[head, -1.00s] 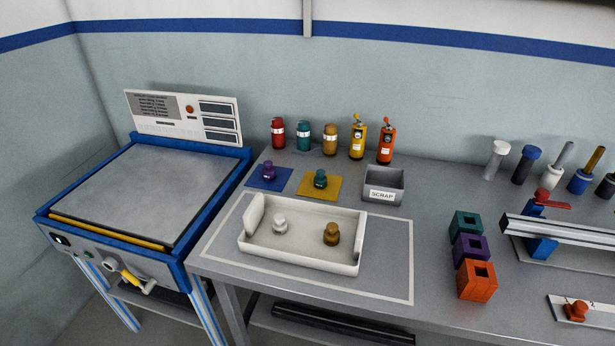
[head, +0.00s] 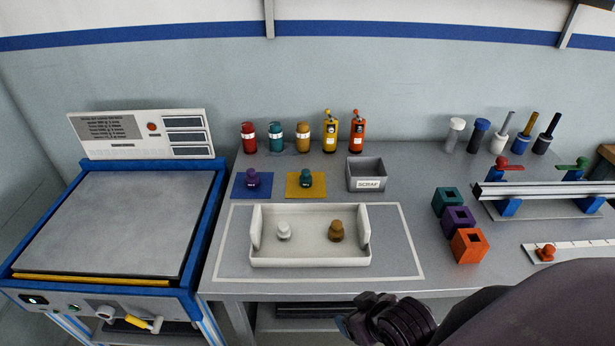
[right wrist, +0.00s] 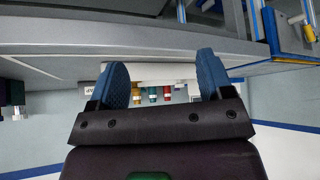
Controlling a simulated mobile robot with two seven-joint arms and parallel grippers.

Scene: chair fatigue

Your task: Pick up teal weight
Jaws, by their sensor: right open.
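The teal weight (head: 306,178) is a small knobbed piece standing upright on a yellow mat (head: 292,192) behind the white tray. My right gripper (right wrist: 160,82) is open and empty in the right wrist view, with its two blue finger pads wide apart. In the head view the dark end of my right arm (head: 388,320) shows at the bottom edge, in front of the table and well short of the weight; its fingers are not clear there. I cannot make out the weight in the right wrist view. My left gripper is not in view.
The white tray (head: 310,262) holds a white weight (head: 284,232) and a brown weight (head: 336,231). A purple weight (head: 252,178) stands left of the teal one, and a grey scrap bin (head: 367,172) stands right. Several bottles line the back. Coloured blocks (head: 458,220) stand to the right.

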